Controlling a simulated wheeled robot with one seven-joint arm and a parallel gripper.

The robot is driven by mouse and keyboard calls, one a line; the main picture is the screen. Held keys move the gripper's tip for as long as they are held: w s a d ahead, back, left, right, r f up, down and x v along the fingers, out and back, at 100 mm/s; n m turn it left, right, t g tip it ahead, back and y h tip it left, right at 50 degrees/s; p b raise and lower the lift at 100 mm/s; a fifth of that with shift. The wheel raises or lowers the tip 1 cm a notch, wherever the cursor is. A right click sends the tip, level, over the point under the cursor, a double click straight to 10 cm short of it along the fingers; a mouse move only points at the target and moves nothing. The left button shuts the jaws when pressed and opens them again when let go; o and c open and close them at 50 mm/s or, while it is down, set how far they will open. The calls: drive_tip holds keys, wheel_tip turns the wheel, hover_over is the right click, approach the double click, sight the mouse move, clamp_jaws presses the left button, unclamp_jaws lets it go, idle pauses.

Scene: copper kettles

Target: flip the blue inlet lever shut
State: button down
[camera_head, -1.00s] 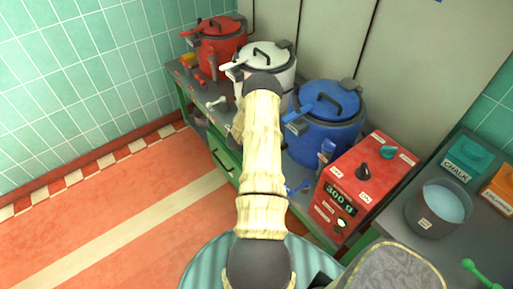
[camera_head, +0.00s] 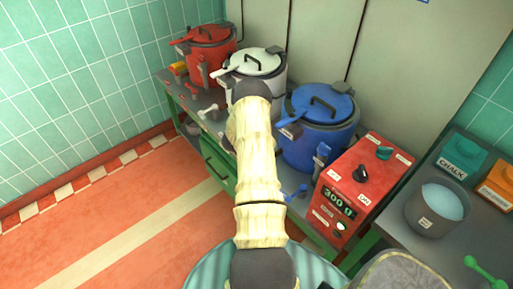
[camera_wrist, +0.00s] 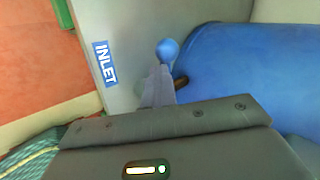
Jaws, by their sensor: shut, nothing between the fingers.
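The blue inlet lever shows its round blue knob (camera_wrist: 168,50) in the wrist view, just beyond my fingertips. My gripper (camera_wrist: 158,78) is shut and empty, with its narrow fingers pointing at the knob. I cannot tell whether they touch the lever; its lower part is hidden behind them. A white-on-blue INLET label (camera_wrist: 104,63) lies on the grey bench to the left. The blue kettle (camera_wrist: 245,75) fills the right side. In the head view, the blue kettle (camera_head: 318,120) stands on the bench, and my arm hides my gripper. A small blue lever (camera_head: 297,191) shows low in front of this kettle.
A dark stub (camera_wrist: 181,82) sticks out beside my fingers. A red control box (camera_head: 360,190) stands right of the blue kettle. A white kettle (camera_head: 256,62) and a red kettle (camera_head: 205,45) stand farther left. A grey bucket (camera_head: 437,210) is at the right. The floor at left is clear.

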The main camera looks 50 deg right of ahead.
drive_tip(key=shift+w+a+r, duration=0.2)
drive_tip(key=shift+w, duration=0.35)
drive_tip(key=p+v, duration=0.5)
drive_tip(key=v, duration=0.4)
drive_tip(key=shift+w+r+p, duration=0.15)
drive_tip(key=shift+p, duration=0.15)
drive_tip(key=shift+w+a, duration=0.1)
drive_tip(key=shift+a, duration=0.05)
